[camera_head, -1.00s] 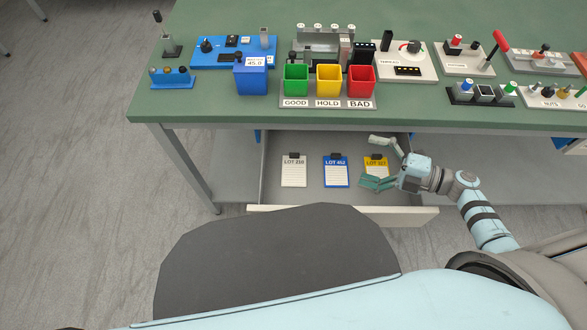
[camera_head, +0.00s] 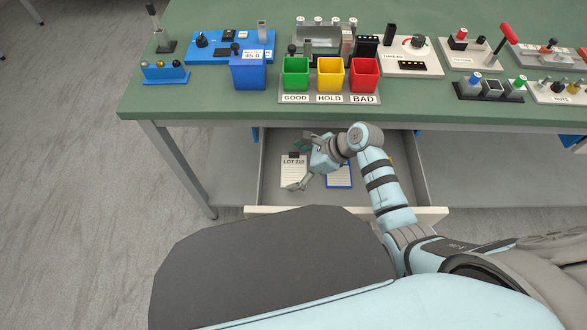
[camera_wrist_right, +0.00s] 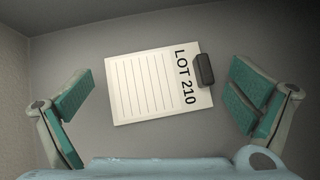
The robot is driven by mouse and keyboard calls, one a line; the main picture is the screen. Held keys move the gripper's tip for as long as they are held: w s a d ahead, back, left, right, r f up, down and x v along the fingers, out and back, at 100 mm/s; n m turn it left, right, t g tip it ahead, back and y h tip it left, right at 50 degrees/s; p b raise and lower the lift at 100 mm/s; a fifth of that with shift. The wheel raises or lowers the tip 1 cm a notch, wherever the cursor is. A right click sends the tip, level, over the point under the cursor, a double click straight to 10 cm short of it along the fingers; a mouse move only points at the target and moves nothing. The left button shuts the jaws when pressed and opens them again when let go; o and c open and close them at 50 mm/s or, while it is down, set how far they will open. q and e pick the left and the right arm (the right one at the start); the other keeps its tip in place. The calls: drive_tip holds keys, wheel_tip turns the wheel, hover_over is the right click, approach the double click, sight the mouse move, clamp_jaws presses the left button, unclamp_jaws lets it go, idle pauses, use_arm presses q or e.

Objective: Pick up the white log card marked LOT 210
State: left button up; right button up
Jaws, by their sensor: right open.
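The white log card marked LOT 210 (camera_head: 290,172) lies flat in the open drawer under the bench. It also shows whole in the right wrist view (camera_wrist_right: 145,86), lined, with a dark clip (camera_wrist_right: 205,71) at its labelled end. My right gripper (camera_head: 299,164) is over the card in the head view and covers part of its right side. In the right wrist view its green-padded fingers (camera_wrist_right: 163,98) stand wide apart, one beyond each end of the card, with nothing between them touching it. My left gripper is not in view.
A blue card (camera_head: 339,180) lies right of the white one, partly hidden by my right arm. The drawer (camera_head: 250,210) has a light front edge, and the bench top (camera_head: 190,105) overhangs it. Green, yellow and red bins (camera_head: 296,74) stand above on the bench.

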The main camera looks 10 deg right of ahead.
drive_tip(key=shift+d+r, duration=0.1)
drive_tip(key=c, duration=1.2)
drive_tip(key=shift+s, duration=0.35)
clamp_jaws()
